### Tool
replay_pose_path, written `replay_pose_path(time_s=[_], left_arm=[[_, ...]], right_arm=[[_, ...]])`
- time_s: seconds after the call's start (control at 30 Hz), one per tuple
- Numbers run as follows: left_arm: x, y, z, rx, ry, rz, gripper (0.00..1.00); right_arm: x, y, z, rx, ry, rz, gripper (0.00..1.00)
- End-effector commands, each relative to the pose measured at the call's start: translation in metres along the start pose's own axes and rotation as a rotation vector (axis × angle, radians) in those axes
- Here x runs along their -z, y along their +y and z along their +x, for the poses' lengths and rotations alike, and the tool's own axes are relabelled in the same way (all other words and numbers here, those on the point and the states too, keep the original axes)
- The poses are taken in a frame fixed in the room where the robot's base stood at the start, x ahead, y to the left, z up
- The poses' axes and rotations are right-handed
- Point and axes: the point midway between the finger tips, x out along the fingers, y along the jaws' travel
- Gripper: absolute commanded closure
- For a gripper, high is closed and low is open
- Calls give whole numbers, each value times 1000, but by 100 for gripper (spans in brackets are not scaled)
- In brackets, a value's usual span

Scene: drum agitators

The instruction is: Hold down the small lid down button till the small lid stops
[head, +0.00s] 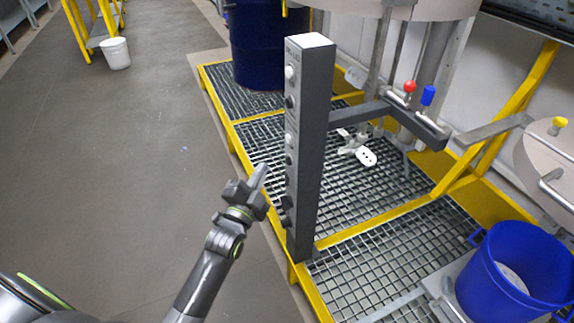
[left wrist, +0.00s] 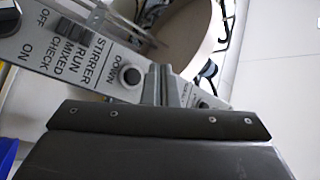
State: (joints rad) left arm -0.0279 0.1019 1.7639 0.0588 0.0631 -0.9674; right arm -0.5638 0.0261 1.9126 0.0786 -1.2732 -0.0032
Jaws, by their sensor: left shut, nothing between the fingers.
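A dark grey control post (head: 312,150) stands upright on the grating, with a column of buttons and knobs on its left face. My left gripper (head: 262,170) is shut and empty, just left of the post at mid-height. In the left wrist view its closed fingertips (left wrist: 156,80) point at the light panel. A round black button (left wrist: 131,76) beside the word DOWN lies left of the fingertips. Another dark control (left wrist: 203,104) is partly hidden right of them. I cannot tell whether the fingertips touch the panel. Which lid the DOWN label belongs to cannot be read. My right gripper is out of view.
A dark blue drum (head: 262,50) stands behind the post, and a bright blue bucket (head: 515,275) at lower right. The floor at left is open.

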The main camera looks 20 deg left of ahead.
Motion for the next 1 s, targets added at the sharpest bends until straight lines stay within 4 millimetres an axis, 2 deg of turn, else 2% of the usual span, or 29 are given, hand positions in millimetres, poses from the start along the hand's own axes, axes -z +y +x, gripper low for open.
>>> replay_pose_path(time_s=[0.1, 0.4, 1.0], left_arm=[[4, 6, 6, 2, 2, 0, 100], [17, 16, 23, 0, 0, -1, 100], [18, 18, 24, 0, 0, 1, 100]], right_arm=[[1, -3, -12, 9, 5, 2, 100], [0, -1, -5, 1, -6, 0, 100], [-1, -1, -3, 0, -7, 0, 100]])
